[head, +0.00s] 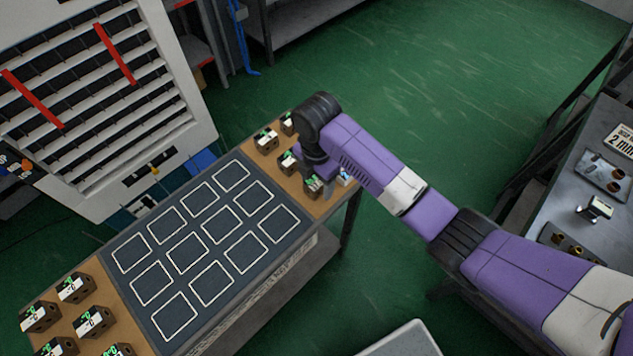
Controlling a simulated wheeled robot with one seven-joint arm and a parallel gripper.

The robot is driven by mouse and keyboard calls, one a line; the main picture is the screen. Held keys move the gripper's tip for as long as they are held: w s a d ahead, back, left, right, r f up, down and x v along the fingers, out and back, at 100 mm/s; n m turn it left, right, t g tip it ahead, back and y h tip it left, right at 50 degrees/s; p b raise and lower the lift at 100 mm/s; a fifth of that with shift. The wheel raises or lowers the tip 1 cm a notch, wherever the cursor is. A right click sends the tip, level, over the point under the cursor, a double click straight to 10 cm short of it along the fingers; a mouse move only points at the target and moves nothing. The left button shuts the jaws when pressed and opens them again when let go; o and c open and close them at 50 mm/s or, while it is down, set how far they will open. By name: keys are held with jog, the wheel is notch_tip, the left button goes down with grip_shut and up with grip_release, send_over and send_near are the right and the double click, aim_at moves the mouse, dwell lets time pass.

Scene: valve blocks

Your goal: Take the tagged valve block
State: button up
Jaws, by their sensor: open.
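Several dark valve blocks with white and green faces stand on the brown far end of the table, around my gripper (327,187). One block (312,186) is right beside the gripper's fingers, another (288,162) is to its left, and two more (266,140) are farther back. My gripper points down, open, with my wrist hiding part of it. I cannot tell whether a block is between the fingers. A small blue and white item (344,178) shows just right of the fingers. Which block bears the tag is too small to tell.
The table's dark middle mat (190,238) has empty white-outlined squares. More valve blocks (75,288) stand at its near left end. A grey bench (559,207) at right holds another block (596,208) and metal parts. A white slatted rack (95,90) stands at upper left.

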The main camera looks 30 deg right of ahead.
grip_shut()
dwell(0.5)
